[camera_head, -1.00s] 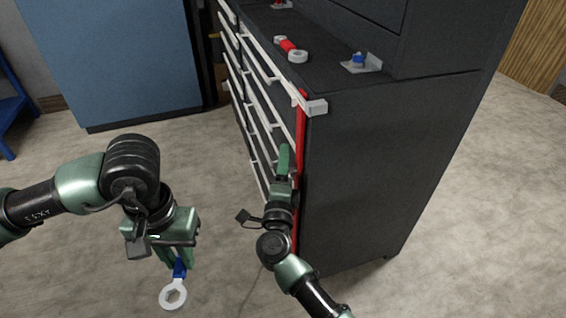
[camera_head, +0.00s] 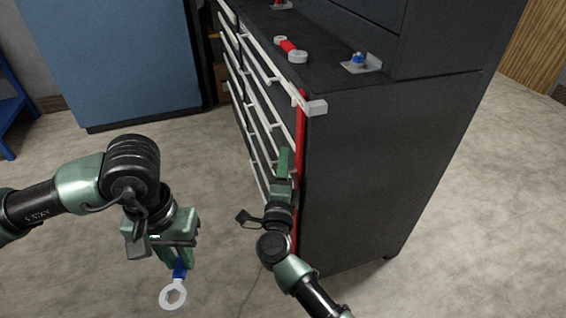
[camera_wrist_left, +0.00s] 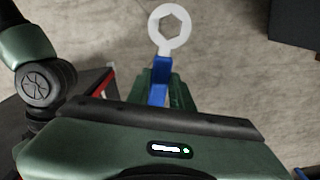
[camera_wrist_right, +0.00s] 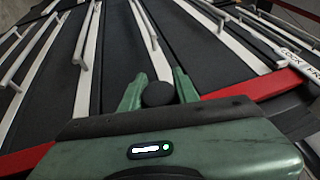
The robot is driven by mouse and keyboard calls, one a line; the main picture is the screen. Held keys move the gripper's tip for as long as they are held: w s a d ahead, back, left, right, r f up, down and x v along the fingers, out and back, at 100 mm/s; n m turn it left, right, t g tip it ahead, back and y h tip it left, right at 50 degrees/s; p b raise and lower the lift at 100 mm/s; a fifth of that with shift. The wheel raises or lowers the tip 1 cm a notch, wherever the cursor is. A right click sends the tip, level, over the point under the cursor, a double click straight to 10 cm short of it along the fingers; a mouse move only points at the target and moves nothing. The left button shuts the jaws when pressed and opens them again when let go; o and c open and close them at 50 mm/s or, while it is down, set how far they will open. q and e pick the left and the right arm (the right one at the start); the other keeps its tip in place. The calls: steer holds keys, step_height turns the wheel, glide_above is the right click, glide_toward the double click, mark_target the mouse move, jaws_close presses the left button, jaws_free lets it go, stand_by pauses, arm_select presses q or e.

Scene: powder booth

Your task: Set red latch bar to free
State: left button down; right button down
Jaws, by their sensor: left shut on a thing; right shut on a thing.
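The red latch bar (camera_head: 301,130) stands upright along the front corner of the dark tool cabinet; it also crosses the right wrist view (camera_wrist_right: 265,86). A white bracket (camera_head: 316,107) sits at its top, and lettering including "LOCK" shows at right in the right wrist view. My right gripper (camera_head: 285,158) is at the bar, shut on a dark round knob (camera_wrist_right: 158,93) beside it. The knob's attachment is hidden. My left gripper (camera_head: 177,256) is shut on a blue-handled ring wrench (camera_wrist_left: 160,68), which hangs over the floor, away from the cabinet.
The cabinet (camera_head: 375,160) has several drawers with white rail handles (camera_head: 262,75) beside my right gripper. On its top lie a red-and-white tool (camera_head: 288,47) and a blue-knobbed fitting (camera_head: 358,60). A blue cabinet (camera_head: 120,60) stands behind. The floor at left is open.

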steer(key=shift+f, duration=0.1)
stand_by(0.6)
